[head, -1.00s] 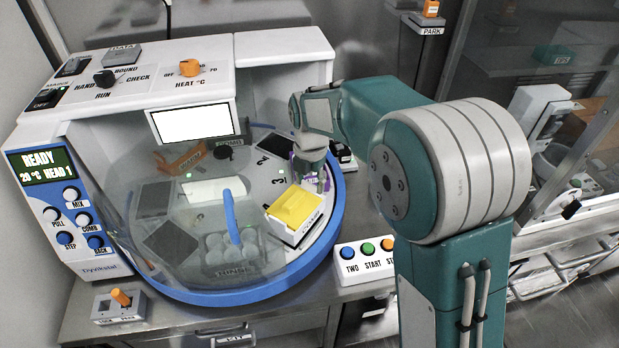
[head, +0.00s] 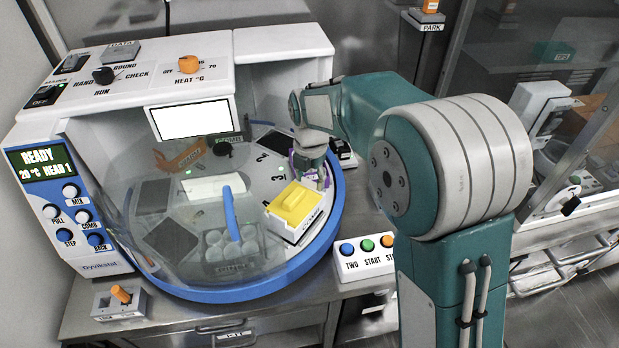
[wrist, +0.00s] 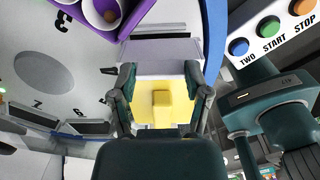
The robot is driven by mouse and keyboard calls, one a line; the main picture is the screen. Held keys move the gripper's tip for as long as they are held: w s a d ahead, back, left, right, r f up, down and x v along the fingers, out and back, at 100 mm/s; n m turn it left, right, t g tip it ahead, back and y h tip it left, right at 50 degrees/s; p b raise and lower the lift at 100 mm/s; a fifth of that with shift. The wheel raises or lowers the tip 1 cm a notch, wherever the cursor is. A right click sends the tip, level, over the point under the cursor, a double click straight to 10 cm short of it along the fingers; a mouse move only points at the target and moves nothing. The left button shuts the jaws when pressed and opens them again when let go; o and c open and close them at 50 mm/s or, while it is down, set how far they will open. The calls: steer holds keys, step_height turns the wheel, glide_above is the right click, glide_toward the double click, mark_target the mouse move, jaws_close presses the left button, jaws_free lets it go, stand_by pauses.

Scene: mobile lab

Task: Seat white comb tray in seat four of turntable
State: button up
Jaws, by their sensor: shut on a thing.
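The white comb tray (head: 291,232) with a yellow insert (head: 297,202) lies at the front right of the turntable (head: 325,238), beside the blue rim. In the wrist view the tray (wrist: 160,62) lies between my fingers, with the yellow insert and its raised ridge (wrist: 162,104) facing the camera. My gripper (wrist: 160,80) is shut on the tray; in the head view the wrist comes down behind it. The number 4 shows on the deck just left of the tray in the wrist view. Whether the tray rests fully in the seat cannot be told.
A purple holder (wrist: 90,12) with white cups stands by number 3, close to my gripper. A clear cover (head: 150,225) spans the turntable's left part, with a blue handle (head: 230,212). The button box (head: 362,258) stands right of the rim.

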steer(key=shift+f, duration=0.95)
stand_by(0.4)
steer(key=o, duration=1.3)
step_height(320, 180, up, 12)
steer(key=shift+w+f, duration=0.1)
